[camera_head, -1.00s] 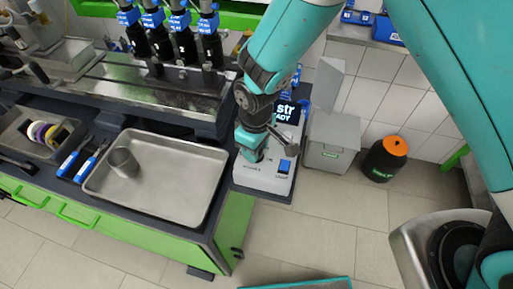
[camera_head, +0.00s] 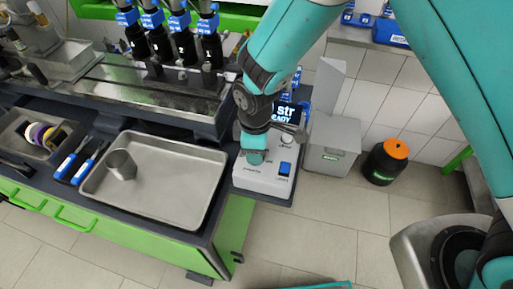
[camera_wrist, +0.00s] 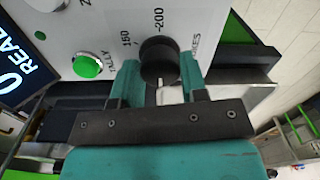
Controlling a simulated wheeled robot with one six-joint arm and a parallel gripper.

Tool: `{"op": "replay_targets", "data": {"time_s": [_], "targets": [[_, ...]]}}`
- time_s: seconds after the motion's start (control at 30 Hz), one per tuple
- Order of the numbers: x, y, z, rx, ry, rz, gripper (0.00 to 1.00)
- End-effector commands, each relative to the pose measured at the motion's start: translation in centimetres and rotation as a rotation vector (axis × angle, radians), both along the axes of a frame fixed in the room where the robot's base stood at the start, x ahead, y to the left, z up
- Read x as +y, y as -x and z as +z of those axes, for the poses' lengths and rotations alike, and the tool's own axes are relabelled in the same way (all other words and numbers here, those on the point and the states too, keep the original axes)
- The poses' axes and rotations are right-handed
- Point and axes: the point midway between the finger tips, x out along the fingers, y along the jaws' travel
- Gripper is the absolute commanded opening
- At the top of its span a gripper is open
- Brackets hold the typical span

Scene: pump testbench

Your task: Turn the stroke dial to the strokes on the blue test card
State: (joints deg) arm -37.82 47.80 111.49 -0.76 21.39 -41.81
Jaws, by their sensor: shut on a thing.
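In the wrist view my gripper (camera_wrist: 159,68) is shut on the black stroke dial (camera_wrist: 158,58), one teal finger on each side. Printed marks 150 and 200 sit around the dial on the white panel. A dark display (camera_wrist: 22,75) at the left edge shows a 0 and "READY", partly cut off. In the head view my gripper (camera_head: 254,157) reaches down onto the white control box (camera_head: 262,181), and the dial is hidden behind it. The box's display (camera_head: 288,113) reads "str" and "READY", partly covered. I cannot make out the blue test card.
A green button (camera_wrist: 87,66) is close to the left finger. A metal tray (camera_head: 170,195) with a cup (camera_head: 122,164) stands left of the box, and a grey bin (camera_head: 330,145) stands right.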

Motion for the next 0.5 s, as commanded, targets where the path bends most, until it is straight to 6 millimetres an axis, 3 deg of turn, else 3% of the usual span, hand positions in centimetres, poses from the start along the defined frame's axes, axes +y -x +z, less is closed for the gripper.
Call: {"op": "replay_targets", "data": {"time_s": [0.27, 0.3, 0.37, 0.5], "targets": [[0.11, 0.11, 0.02, 0.003, -0.003, 0.004, 0.16], [0.11, 0.11, 0.02, 0.003, -0.003, 0.004, 0.49], [0.10, 0.09, 0.02, 0.003, -0.003, 0.003, 0.63], [0.04, 0.05, 0.01, 0.002, -0.001, 0.001, 0.65]]}}
